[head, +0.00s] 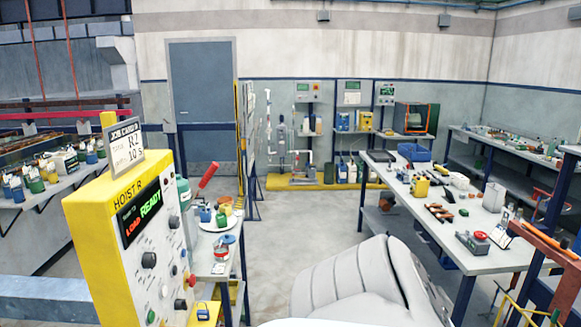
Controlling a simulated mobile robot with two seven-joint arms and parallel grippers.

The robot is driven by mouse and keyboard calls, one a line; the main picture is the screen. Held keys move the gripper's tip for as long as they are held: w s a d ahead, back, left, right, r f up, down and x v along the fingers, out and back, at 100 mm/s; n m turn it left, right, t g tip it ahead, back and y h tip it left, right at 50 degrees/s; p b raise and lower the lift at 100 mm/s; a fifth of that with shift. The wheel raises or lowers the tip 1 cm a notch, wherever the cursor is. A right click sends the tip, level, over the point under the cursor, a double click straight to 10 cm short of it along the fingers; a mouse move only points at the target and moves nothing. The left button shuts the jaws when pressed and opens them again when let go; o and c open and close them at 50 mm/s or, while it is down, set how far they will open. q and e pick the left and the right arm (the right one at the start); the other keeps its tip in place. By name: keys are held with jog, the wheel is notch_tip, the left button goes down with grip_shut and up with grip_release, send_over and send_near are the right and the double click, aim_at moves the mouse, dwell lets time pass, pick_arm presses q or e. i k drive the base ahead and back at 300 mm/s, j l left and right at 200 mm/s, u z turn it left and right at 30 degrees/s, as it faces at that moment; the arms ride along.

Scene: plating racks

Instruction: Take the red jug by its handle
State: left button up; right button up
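I cannot clearly make out a red jug with a handle in the head view. A small red container (221,253) stands on the narrow bench (203,268) behind the yellow hoist panel, but it is too small to tell whether it is a jug. A slanted red object (208,175) sticks up above the same bench; its kind is unclear. Neither of my grippers shows. A large pale grey arm link of mine fills the bottom middle and hides part of the floor.
The yellow hoist panel (120,235), reading READY, stands close at left. A long worktable (392,172) with tools, a blue bin (414,153) and bottles stands at right. Grey floor (300,235) lies open between the benches. A grey door (203,95) is at the back.

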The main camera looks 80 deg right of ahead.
aim_at(536, 194)
jog(key=z, duration=3.5)
jog(key=i+l+z, duration=0.1)
jog(key=l+z, duration=0.2)
jog(key=l, duration=0.15)
jog(key=i+l+z, duration=0.15)
jog(key=l+z, duration=0.15)
jog(key=i+l+z, duration=0.15)
jog(key=l+z, duration=0.15)
jog(key=l, duration=0.2)
jog(key=i+l+z, duration=0.45)
jog(key=l+z, duration=0.2)
jog(key=i+l+z, duration=0.25)
jog(key=i, duration=0.45)
jog(key=i+l+z, duration=0.1)
jog(key=i+z, duration=0.2)
jog(key=i, duration=0.4)
jog(key=i+u, duration=0.15)
jog(key=i, duration=0.65)
jog(key=i+l+u, duration=0.1)
jog(key=i, duration=0.7)
jog(key=i+j+u, duration=0.1)
jog(key=i+u, duration=0.7)
jog(key=i+l+u, duration=0.2)
jog(key=i+u, duration=0.2)
jog(key=i+j+u, duration=0.15)
jog(key=i+u, duration=1.05)
jog(key=k+l, duration=0.05)
jog(key=k, duration=0.05)
